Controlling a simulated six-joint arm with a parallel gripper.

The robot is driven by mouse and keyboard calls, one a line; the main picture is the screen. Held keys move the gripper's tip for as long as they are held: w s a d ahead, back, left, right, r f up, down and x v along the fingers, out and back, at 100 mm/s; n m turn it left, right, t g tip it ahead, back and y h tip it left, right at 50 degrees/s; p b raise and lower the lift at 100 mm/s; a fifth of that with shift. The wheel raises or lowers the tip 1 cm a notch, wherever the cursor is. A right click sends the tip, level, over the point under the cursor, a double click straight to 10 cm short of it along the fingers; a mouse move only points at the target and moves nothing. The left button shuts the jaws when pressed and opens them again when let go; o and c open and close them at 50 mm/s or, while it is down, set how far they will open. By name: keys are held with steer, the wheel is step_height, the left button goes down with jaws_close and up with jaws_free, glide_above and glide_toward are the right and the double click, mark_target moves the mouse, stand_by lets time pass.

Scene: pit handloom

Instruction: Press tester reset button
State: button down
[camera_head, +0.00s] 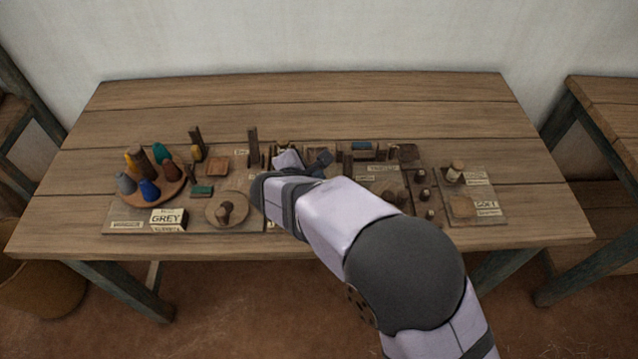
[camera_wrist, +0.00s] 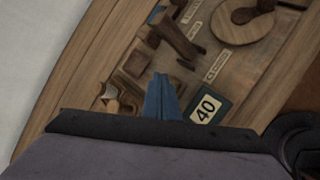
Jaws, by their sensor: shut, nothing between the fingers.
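My gripper (camera_wrist: 161,95) is at the bottom middle of the wrist view, its narrow blue-grey fingers together and empty. They point at the wooden boards, beside a card marked 40 (camera_wrist: 207,109). A small pale, rounded piece (camera_wrist: 109,98) lies left of the fingers. I cannot make out which part is the tester's reset button, nor whether the fingers touch anything. In the head view my arm crosses the middle of the boards and hides part of them.
The wooden table (camera_head: 300,95) is clear at the back. A round tray (camera_head: 180,190) with several coloured cones stands at left, near a GREY label (camera_head: 167,219). Small upright posts (camera_head: 253,146) rise near the gripper.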

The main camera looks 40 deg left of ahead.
steer(key=shift+f, duration=0.2)
steer(key=shift+f+b, duration=0.25)
steer(key=shift+b, duration=0.25)
steer(key=shift+f+b, duration=0.55)
steer(key=shift+f, duration=0.05)
stand_by(0.8)
steer(key=shift+r, duration=0.15)
steer(key=shift+r+p, duration=0.8)
steer(key=shift+r, duration=0.1)
steer(key=shift+r+p, duration=1.95)
steer(key=shift+r, duration=0.6)
